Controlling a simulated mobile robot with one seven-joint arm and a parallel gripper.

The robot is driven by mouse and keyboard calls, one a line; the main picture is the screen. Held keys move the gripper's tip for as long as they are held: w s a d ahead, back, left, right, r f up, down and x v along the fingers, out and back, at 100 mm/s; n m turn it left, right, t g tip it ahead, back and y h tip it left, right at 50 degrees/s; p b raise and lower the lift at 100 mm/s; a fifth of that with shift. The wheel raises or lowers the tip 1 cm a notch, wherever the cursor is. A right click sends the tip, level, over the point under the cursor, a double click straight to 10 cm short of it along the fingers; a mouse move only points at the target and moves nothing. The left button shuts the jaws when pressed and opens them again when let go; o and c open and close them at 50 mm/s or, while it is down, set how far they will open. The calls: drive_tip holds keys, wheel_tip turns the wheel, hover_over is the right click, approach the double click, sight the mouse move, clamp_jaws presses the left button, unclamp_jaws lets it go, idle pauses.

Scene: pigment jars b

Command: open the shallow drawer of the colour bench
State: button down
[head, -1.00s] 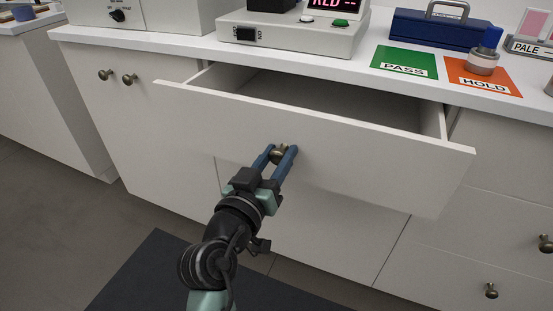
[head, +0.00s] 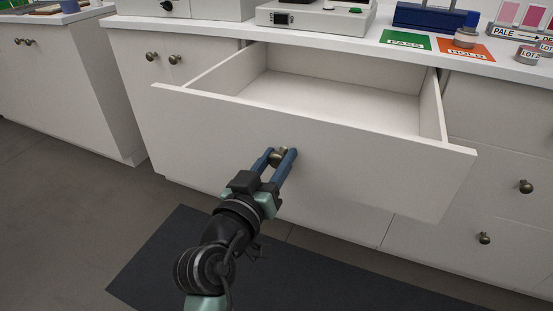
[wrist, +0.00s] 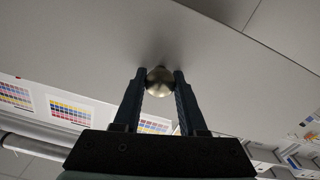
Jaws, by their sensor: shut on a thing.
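The shallow drawer (head: 310,151) of the white colour bench (head: 225,30) stands well out from the cabinet in the head view. Its inside floor (head: 335,100) shows and looks empty. My gripper (head: 281,156) is shut on the round brass knob (head: 279,158) in the middle of the drawer front. In the wrist view the knob (wrist: 160,81) sits between the two blue fingers, against the drawer front (wrist: 200,50).
Other knobs (head: 525,187) are at the right. A dark mat (head: 190,255) lies on the floor.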

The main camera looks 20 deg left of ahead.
drive_tip(key=shift+s, duration=0.25)
drive_tip(key=shift+c, duration=2.3)
unclamp_jaws()
drive_tip(key=s+p, duration=0.1)
drive_tip(key=s, duration=1.2)
drive_tip(key=shift+a, duration=0.2)
drive_tip(key=shift+w, duration=0.15)
